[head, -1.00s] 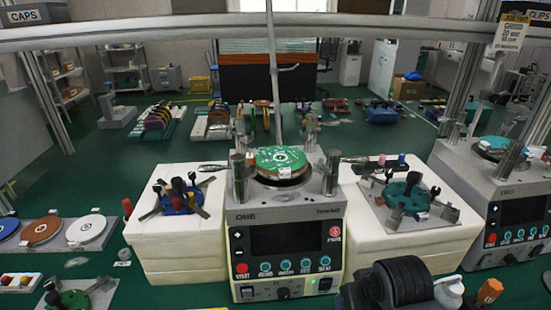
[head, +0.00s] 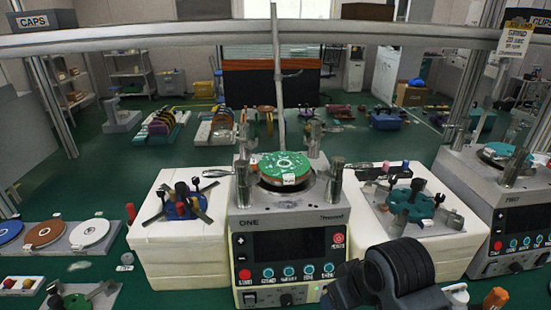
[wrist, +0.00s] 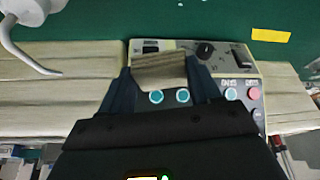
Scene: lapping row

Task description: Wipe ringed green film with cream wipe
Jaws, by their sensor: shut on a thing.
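A green disc with white ring markings (head: 284,166) lies on top of the machine marked ONE (head: 290,218); a small pale tag sits at its front edge. I cannot tell the film from the disc. My gripper (wrist: 160,72) is shut on a folded cream wipe (wrist: 160,76) in the wrist view, one dark finger at each side. Behind the wipe is a control panel with teal buttons (wrist: 182,95) and a red button. In the head view only my dark arm shows at lower right; the fingertips and wipe are hidden there.
Metal posts (head: 334,182) stand around the disc. Cream blocks flank machine ONE, with a blue fixture (head: 183,206) on the left and a teal fixture (head: 410,202) on the right. A second machine (head: 505,205) stands at right. A rail crosses overhead.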

